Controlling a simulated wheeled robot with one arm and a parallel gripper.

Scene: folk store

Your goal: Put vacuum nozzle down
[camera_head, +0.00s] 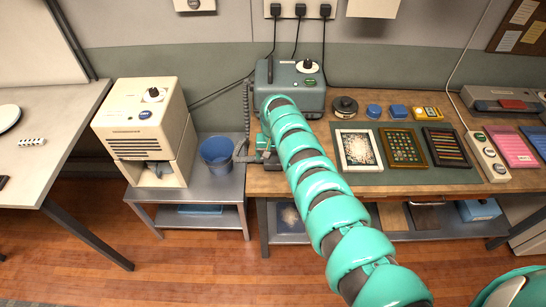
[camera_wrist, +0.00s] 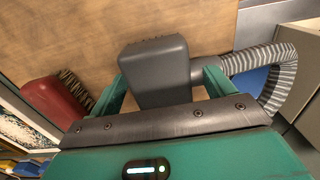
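The vacuum nozzle (camera_wrist: 153,72) is a dark grey block in the wrist view, with a grey ribbed hose (camera_wrist: 268,72) joined at its right. My gripper (camera_wrist: 165,78) has one green finger on each side of the nozzle and appears shut on it. The nozzle is over the wooden tabletop (camera_wrist: 85,35); whether it touches the wood I cannot tell. In the head view, my arm reaches to the left end of the workbench and mostly hides the gripper. The grey-green vacuum unit (camera_head: 292,100) stands just behind, its hose (camera_head: 246,108) hanging down its left side.
A red brush (camera_wrist: 52,102) lies left of the nozzle in the wrist view. In the head view, a blue bucket (camera_head: 216,152) and a beige machine (camera_head: 148,130) stand on the lower metal table at left. Framed trays (camera_head: 358,149) and a black round tin (camera_head: 344,106) are to the right.

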